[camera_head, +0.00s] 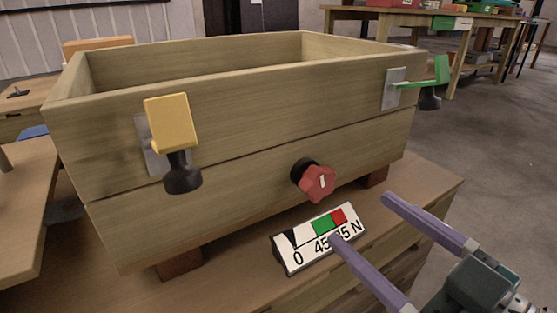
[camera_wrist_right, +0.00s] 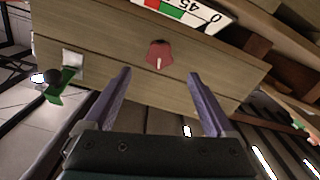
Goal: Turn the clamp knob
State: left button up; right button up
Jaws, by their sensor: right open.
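The red clamp knob (camera_head: 318,182) sits on the front of a wooden box, on a black shaft collar. A white mark shows on its face. My right gripper (camera_head: 362,219) is open and empty, to the right of and nearer than the knob in the head view. In the right wrist view the knob (camera_wrist_right: 160,54) lies just beyond and between the two purple fingertips (camera_wrist_right: 158,74), apart from them. A force gauge (camera_head: 320,238) with white, green and red zones stands on the bench below the knob; a fingertip covers part of its lower edge. My left gripper is out of view.
The wooden box (camera_head: 250,115) stands on the bench (camera_head: 225,283) on small blocks. A yellow lever (camera_head: 170,122) with a black end juts out left of the knob. A green lever (camera_head: 428,83) juts out at the upper right. Floor is open at the right.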

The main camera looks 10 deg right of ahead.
aim_at(324, 186)
jog(key=b+x, duration=0.3)
jog(key=x, duration=0.5)
jog(key=shift+w+a+f, duration=0.1)
jog(key=shift+w, duration=0.2)
jog(key=shift+w+a, duration=0.2)
jog(key=shift+w, duration=0.35)
jog(key=shift+c, duration=1.4)
jog(key=c, duration=1.1)
jog(key=shift+m, duration=0.4)
